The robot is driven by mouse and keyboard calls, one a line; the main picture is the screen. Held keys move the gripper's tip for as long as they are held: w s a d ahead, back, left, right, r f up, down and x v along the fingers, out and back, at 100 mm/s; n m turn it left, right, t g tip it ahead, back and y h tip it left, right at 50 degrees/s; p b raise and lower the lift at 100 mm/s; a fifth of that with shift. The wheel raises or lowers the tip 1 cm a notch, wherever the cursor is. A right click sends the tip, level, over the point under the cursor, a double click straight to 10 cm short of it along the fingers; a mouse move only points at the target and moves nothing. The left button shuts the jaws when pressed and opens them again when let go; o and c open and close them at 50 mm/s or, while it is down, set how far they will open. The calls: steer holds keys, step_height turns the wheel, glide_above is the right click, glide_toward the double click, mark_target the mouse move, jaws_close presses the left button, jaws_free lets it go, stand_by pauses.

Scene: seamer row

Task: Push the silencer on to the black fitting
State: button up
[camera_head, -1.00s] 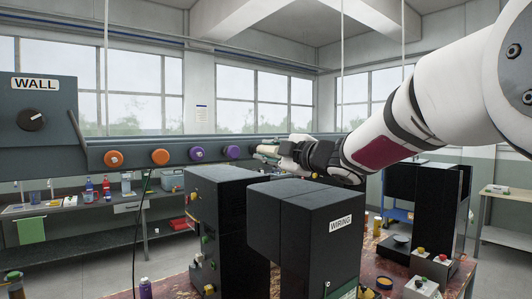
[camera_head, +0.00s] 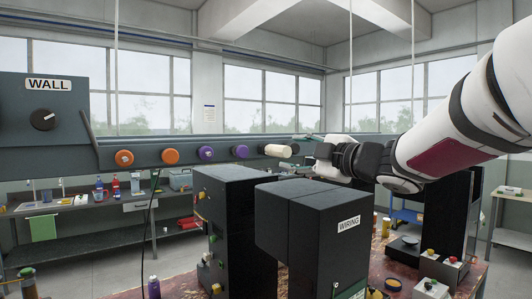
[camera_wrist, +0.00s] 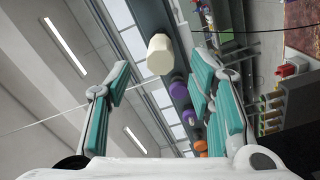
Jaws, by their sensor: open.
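The silencer, a cream cylinder (camera_head: 283,151), sticks out from the long grey rail, to the right of the purple knobs. A short dark piece, probably the black fitting (camera_head: 261,149), shows at its left end; I cannot tell how far on the silencer sits. My gripper (camera_head: 312,154) is just right of the silencer, apart from it. In the wrist view the silencer (camera_wrist: 160,55) lies ahead, between the lines of the two open teal-padded fingers (camera_wrist: 158,78), with nothing held.
Orange knobs (camera_head: 170,157) and purple knobs (camera_head: 206,153) line the rail (camera_head: 140,147) to the left. Black cabinets, one labelled WIRING (camera_head: 315,225), stand below my gripper. A worktop with small control boxes (camera_head: 430,288) is at lower right. The air above the rail is clear.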

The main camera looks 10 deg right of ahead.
steer(key=shift+v, duration=2.15)
steer(key=shift+w, duration=0.1)
